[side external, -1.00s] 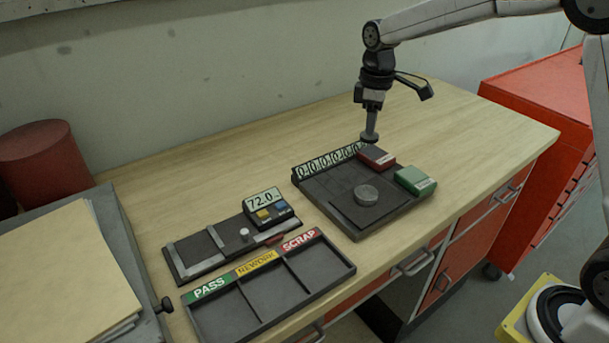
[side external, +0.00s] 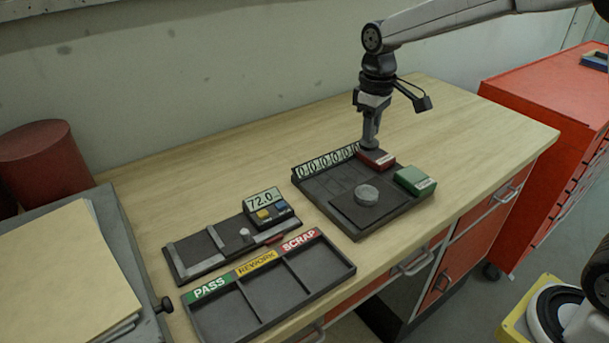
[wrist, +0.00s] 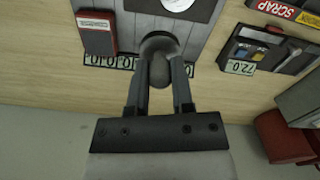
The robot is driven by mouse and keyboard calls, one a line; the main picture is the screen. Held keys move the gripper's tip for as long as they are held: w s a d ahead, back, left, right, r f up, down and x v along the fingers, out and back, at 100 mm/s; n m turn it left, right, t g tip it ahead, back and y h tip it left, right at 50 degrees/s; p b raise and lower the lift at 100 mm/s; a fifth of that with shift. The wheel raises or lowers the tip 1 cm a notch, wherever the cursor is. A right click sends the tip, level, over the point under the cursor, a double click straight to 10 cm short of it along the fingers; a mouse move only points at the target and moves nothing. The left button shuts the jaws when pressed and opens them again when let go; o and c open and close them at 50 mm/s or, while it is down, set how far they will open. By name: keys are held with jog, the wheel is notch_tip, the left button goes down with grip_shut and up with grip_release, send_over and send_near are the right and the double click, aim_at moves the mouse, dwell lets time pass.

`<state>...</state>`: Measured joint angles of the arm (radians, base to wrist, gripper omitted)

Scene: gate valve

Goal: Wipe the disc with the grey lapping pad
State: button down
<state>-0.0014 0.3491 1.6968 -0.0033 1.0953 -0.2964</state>
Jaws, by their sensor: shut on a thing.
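The silver round disc (side external: 367,195) lies on a dark plate in the fixture tray (side external: 342,216). Part of it shows at the top of the wrist view (wrist: 182,5). My gripper (side external: 370,132) is upright over the back edge of the tray, behind the disc and apart from it. It is shut on the grey lapping pad (wrist: 158,68), a rounded grip with a wider round base. The pad's base is beside the red block, near the number strip; I cannot tell whether it touches anything below.
A red block (side external: 377,160) and a green block (side external: 415,180) stand along the tray's right side. A gauge with a 72.0 display (side external: 264,200) and a sorting tray marked PASS, REWORK and SCRAP (side external: 270,290) are to the left. The bench behind is clear.

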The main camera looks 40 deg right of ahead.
jog(key=shift+s+a+f, duration=0.5)
jog(key=shift+a+f, duration=0.3)
jog(key=shift+f, duration=0.55)
jog(key=shift+s+a+f, duration=0.55)
jog(key=shift+a+f, duration=0.3)
jog(key=shift+f, duration=0.55)
jog(key=shift+s+a+f, duration=0.5)
jog(key=shift+a+f, duration=0.3)
jog(key=shift+f, duration=0.55)
jog(key=shift+d+f, duration=0.55)
jog(key=shift+f, duration=0.05)
jog(key=shift+d, duration=2.25)
jog(key=shift+a, duration=2.8)
notch_tip(320, 180, up, 8)
jog(key=shift+r, duration=0.15)
